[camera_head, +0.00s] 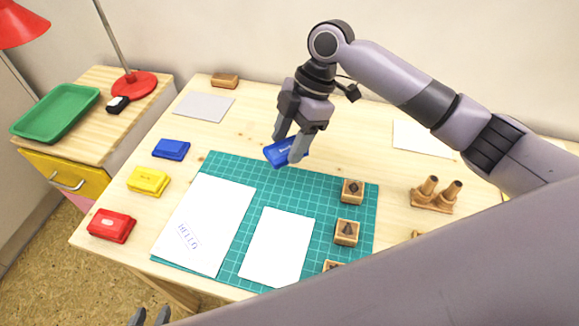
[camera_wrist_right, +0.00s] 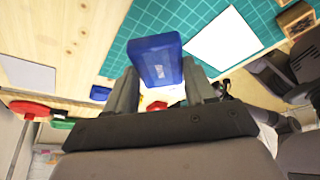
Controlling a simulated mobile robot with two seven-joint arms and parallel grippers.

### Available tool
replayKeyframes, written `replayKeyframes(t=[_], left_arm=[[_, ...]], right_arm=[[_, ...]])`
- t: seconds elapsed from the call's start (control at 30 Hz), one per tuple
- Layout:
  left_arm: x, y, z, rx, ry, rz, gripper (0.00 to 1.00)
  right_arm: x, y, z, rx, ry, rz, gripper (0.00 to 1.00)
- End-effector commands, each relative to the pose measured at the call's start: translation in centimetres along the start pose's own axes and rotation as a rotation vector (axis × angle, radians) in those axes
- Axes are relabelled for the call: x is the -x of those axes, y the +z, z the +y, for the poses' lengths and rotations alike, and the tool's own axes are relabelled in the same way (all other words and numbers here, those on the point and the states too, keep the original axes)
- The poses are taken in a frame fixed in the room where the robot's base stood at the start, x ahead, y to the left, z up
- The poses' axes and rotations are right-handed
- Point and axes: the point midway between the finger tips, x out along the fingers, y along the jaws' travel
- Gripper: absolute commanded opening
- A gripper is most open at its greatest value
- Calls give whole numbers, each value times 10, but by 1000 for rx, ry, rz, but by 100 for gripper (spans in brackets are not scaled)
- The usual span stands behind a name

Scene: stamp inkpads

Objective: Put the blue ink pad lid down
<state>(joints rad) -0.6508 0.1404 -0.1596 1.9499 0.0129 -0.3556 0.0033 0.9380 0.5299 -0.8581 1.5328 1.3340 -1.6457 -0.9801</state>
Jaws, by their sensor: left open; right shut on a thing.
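My right gripper (camera_head: 291,140) is shut on the blue ink pad lid (camera_head: 277,154) and holds it over the back edge of the green cutting mat. In the right wrist view the blue lid (camera_wrist_right: 157,58) sits between the two fingers. The blue ink pad (camera_head: 171,150) stands on the table left of the mat, apart from the lid; it also shows in the right wrist view (camera_wrist_right: 100,93). My left gripper (camera_head: 150,318) is open at the bottom edge of the head view, only its fingertips showing, away from the lid.
The yellow ink pad (camera_head: 148,182) and red ink pad (camera_head: 111,226) stand left of the green mat (camera_head: 318,185). White papers (camera_head: 205,220) lie on the mat, with wooden stamps (camera_head: 346,233) at its right. A grey sheet (camera_head: 204,107) lies behind the blue pad. Bare table surrounds the pads.

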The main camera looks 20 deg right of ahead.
Motion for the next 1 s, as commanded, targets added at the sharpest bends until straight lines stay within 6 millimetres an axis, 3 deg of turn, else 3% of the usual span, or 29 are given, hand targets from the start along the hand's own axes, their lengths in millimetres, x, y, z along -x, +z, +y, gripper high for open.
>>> replayKeyframes(t=[0.1, 0.27, 0.6, 0.97, 1.0], left_arm=[[-1, 1, 0, 2, 1, -2, 43], [-1, 1, 0, 3, 1, -1, 43], [-3, 2, 1, 5, 3, 0, 43], [-3, -1, 2, 5, 4, 4, 43], [-3, 0, 2, 5, 4, 4, 43]], right_arm=[[-19, 8, 0, -2, -1, -1, 26], [-30, 12, 0, 0, 0, 0, 26], [-77, 32, 0, 0, -1, 0, 26], [-81, 33, 0, 1, 0, -1, 26], [-82, 34, 0, 1, 0, -1, 57]])
